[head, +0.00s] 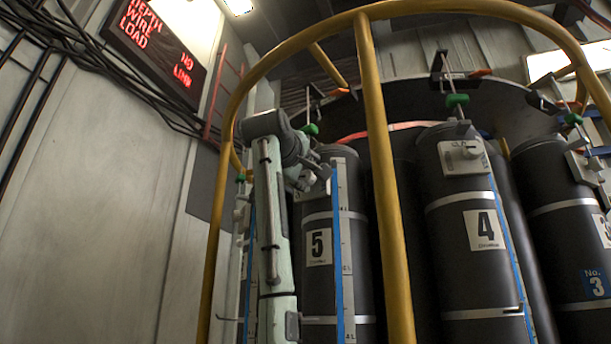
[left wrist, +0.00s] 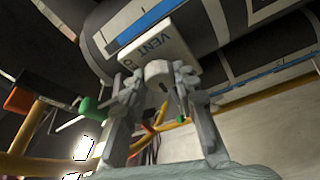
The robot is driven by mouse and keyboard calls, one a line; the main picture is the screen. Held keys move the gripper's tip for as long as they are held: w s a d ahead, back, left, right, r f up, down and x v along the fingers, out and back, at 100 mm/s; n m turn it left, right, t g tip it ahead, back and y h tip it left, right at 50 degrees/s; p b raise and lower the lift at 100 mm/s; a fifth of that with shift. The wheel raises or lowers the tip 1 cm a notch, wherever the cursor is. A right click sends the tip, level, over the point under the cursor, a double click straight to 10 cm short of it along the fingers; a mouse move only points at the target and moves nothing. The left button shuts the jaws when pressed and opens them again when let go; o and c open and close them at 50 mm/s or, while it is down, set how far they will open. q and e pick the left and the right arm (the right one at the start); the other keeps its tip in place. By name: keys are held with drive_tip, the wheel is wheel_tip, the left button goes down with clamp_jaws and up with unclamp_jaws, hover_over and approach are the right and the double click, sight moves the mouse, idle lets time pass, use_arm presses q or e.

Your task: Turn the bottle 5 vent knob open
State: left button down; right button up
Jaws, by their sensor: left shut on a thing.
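Bottle 5 (head: 317,275) is a tall dark grey cylinder with a white number label and a pale band, standing upright in the head view. My left gripper (head: 313,176) is at its upper front, and the arm covers part of the bottle's left side. In the left wrist view, the gripper (left wrist: 156,80) has one finger on each side of a pale grey knob (left wrist: 157,71). The knob sits on a white box (left wrist: 149,47) marked VENT on the dark bottle (left wrist: 110,22). The knob is hidden in the head view. My right gripper is not in view.
A yellow rail hoop (head: 383,180) with an upright post stands in front of the bottles. Bottle 4 (head: 460,270) and bottle 3 (head: 567,225) stand to the right. A green valve handle (head: 310,129) is above bottle 5. A plain wall (head: 90,200) lies left.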

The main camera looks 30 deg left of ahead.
use_arm(q)
drive_tip(key=c, duration=1.2)
unclamp_jaws()
drive_tip(key=v, duration=1.2)
